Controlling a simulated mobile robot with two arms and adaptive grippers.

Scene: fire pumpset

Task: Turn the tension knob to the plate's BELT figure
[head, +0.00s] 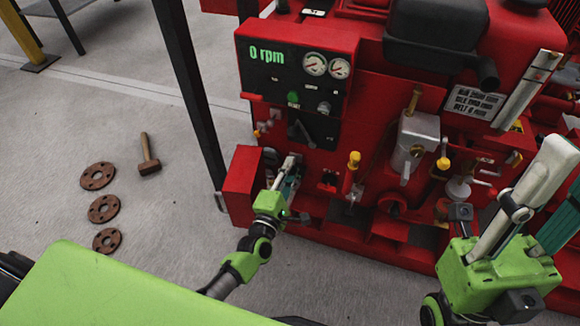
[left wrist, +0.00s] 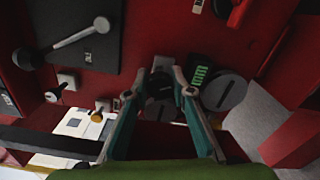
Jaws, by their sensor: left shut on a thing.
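The red pump set holds a dark tension knob (left wrist: 160,86), seen in the left wrist view between the fingertips of my left gripper (left wrist: 161,92). The gripper is shut on this knob. In the head view my left gripper (head: 289,178) reaches the low left part of the red front and hides the knob. A small green readout (left wrist: 201,76) beside the knob shows "mm"; I cannot read its figure. The metal plate (head: 473,103) at the upper right has a last line starting with BELT; its figure is hard to read. My right gripper (head: 540,205) is raised at the right; its fingertips are unclear.
A black panel (head: 296,85) reads 0 rpm, with two gauges and a lever. A grey round part (left wrist: 224,91) sits right of the knob. Yellow-topped handles (head: 353,162) stand to the right. A hammer (head: 148,157) and rusty flanges (head: 98,176) lie on the floor.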

